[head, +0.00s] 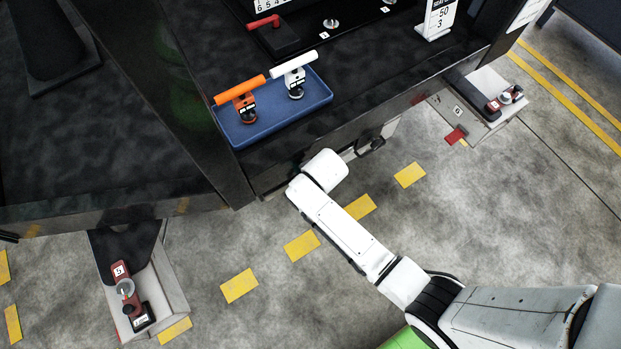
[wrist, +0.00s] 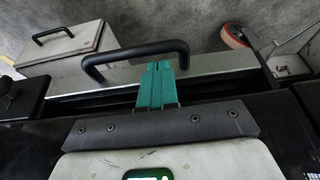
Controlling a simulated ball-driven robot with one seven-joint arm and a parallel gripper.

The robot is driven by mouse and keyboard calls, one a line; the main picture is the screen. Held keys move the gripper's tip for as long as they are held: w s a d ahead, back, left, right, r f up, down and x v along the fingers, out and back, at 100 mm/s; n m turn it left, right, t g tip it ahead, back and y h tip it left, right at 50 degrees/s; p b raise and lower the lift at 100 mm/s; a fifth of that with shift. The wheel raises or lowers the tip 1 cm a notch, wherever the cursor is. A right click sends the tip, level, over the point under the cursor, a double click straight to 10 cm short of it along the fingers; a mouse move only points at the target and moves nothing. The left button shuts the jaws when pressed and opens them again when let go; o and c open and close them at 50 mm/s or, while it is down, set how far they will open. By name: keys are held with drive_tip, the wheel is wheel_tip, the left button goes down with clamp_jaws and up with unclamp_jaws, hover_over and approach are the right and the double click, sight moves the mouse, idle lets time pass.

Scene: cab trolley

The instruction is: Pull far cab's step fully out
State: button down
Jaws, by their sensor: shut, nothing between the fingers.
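In the wrist view my gripper (wrist: 158,66) shows as two teal fingers pressed together, with nothing between them. The fingertips lie within the outline of a black bow handle (wrist: 135,50), between its two legs. Whether they touch it I cannot tell. The handle stands on a pale metal strip (wrist: 215,66), which looks like a step front; I cannot tell which cab it belongs to. In the head view my arm reaches to the dark cab edge, and my gripper is hidden there.
A second black handle (wrist: 52,33) sits on a grey box (wrist: 65,50) in the wrist view. The head view shows a blue tray (head: 272,125) with an orange-handled and a white-handled item, a grey box at lower left (head: 170,285) and another at right (head: 512,88). Open floor lies right.

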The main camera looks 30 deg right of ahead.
drive_tip(key=shift+w+f, duration=0.2)
drive_tip(key=shift+f, duration=0.35)
drive_tip(key=shift+s, duration=0.15)
drive_tip(key=shift+s+r, duration=0.1)
drive_tip(key=shift+s, duration=0.2)
drive_tip(key=s+p, duration=0.8)
drive_tip(key=s, duration=1.4)
